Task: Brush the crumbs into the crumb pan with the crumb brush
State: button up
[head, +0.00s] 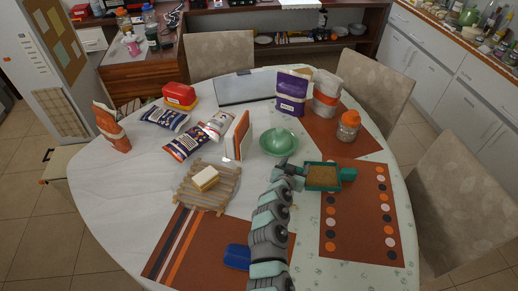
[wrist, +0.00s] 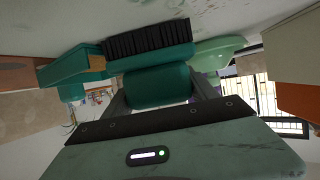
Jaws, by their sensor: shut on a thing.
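My gripper (head: 287,170) is over the middle of the table, beside the crumb pan. In the wrist view it is shut on the teal crumb brush (wrist: 155,88), with a finger on each side of the block. The brush's black bristles (wrist: 148,40) face the table surface. The teal crumb pan (head: 338,174) lies to the right of the gripper, partly on the orange placemat; its inside looks brown. A teal piece at the left of the wrist view (wrist: 75,68) looks like the pan. A few dark specks, perhaps crumbs, show on the tabletop at the top of the wrist view.
A green bowl (head: 278,142) stands just behind my gripper. A wooden rack (head: 190,195) with a sponge-like block (head: 206,178) lies to the left. Bags (head: 291,93), a boxed item (head: 238,135) and an orange-lidded jar (head: 348,126) stand farther back.

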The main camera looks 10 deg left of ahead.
jog(key=shift+a+r, duration=0.25)
jog(key=shift+r, duration=0.9)
notch_tip(320, 180, up, 5)
jog(key=p, duration=0.3)
jog(key=shift+r+p, duration=0.2)
jog(key=shift+p, duration=0.1)
jog(key=shift+w, duration=0.1)
